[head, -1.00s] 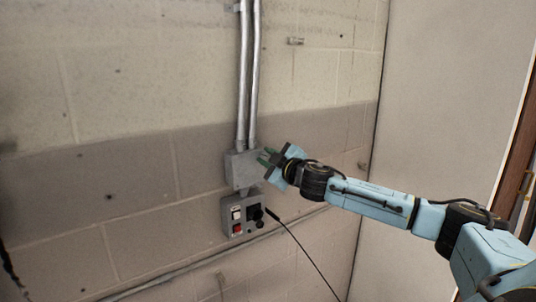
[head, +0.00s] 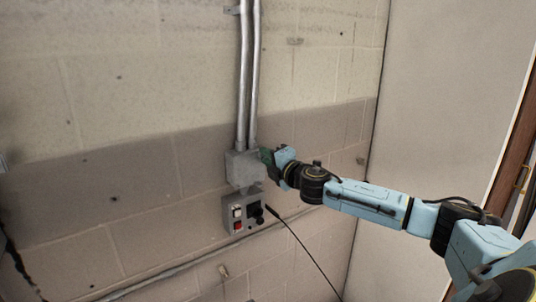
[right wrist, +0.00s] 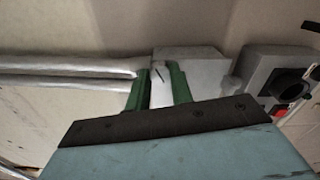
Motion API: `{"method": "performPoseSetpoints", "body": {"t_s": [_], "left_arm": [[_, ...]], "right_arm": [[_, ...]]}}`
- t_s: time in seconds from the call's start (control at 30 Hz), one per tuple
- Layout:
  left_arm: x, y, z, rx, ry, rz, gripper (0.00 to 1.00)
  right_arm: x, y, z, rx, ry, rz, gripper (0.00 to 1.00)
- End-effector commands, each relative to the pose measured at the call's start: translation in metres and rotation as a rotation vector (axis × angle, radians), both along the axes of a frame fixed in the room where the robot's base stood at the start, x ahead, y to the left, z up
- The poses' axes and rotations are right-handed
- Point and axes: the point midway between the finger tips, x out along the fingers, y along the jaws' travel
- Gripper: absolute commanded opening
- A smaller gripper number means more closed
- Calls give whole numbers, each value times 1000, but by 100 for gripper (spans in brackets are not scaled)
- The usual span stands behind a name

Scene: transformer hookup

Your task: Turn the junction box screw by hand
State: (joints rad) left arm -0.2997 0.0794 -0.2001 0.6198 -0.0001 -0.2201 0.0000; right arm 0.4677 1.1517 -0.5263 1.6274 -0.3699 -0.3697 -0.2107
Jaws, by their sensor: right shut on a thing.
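The grey junction box (head: 243,168) is fixed to the block wall, under two metal conduits. It also shows in the right wrist view (right wrist: 200,66). My right gripper (head: 268,156) is at the box's upper right, its green fingers against the front. In the right wrist view the fingers (right wrist: 158,90) stand on both sides of a pale piece with a dark slot, the junction box screw (right wrist: 158,76). The gripper is shut on it. The screw is hidden behind the fingers in the head view. My left gripper is not in view.
A grey control box (head: 240,214) with a white and a red switch and a black round socket hangs just below. A black cable (head: 297,240) ends near its right side. A thin pipe (head: 190,262) runs along the wall below. A pale side wall (head: 440,110) stands at right.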

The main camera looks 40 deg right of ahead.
Motion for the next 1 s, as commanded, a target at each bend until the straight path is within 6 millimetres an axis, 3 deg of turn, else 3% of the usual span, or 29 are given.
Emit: {"method": "performPoseSetpoints", "body": {"t_s": [0.4, 1.0], "left_arm": [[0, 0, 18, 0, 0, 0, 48], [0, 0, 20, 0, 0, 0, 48]], "right_arm": [[0, 0, 2, -395, 43, 0, 0], [0, 0, 1, -839, 91, -2, 0]]}}
